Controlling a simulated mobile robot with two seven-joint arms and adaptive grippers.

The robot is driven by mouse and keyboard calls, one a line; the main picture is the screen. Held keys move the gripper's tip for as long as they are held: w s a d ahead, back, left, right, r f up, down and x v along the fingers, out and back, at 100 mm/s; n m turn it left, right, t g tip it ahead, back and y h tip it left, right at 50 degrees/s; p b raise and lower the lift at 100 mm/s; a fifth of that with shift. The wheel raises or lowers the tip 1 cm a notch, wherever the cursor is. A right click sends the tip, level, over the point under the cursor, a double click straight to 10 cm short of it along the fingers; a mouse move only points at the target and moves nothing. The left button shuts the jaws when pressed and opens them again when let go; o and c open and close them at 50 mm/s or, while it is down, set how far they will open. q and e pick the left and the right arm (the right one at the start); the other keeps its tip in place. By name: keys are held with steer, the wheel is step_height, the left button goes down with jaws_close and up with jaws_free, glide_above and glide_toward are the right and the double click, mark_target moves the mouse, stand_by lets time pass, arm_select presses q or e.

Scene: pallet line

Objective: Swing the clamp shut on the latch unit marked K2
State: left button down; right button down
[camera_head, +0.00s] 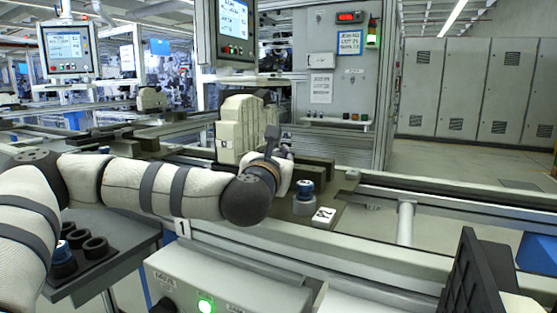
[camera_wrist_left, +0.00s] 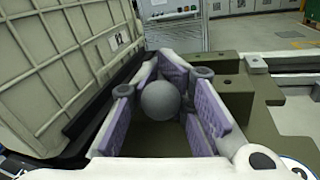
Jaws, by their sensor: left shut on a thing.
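My left gripper (camera_head: 283,168) is at the fixture in the middle of the head view. In the left wrist view its purple-padded fingers are closed around a grey ball knob (camera_wrist_left: 160,100), which looks like the clamp's handle end. A dark upright lever (camera_head: 272,137) stands beside the gripper in the head view. A white plate (camera_head: 324,216) with a dark mark, too small to read surely as K2, lies to the right of the gripper. The wrist hides most of the latch unit. My right gripper cannot be made out.
A large cream ribbed case (camera_head: 238,128) stands just behind my left wrist; its wall also fills the left of the wrist view (camera_wrist_left: 55,65). A dark slotted part (camera_head: 478,275) is at lower right.

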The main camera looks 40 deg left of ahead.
arm_select(q)
steer(key=shift+d+f, duration=0.15)
steer(key=c, duration=1.8)
jaws_free()
steer(key=shift+d, duration=0.1)
steer(key=shift+o, duration=0.2)
steer(key=v, duration=0.7)
steer(key=shift+s, duration=0.25)
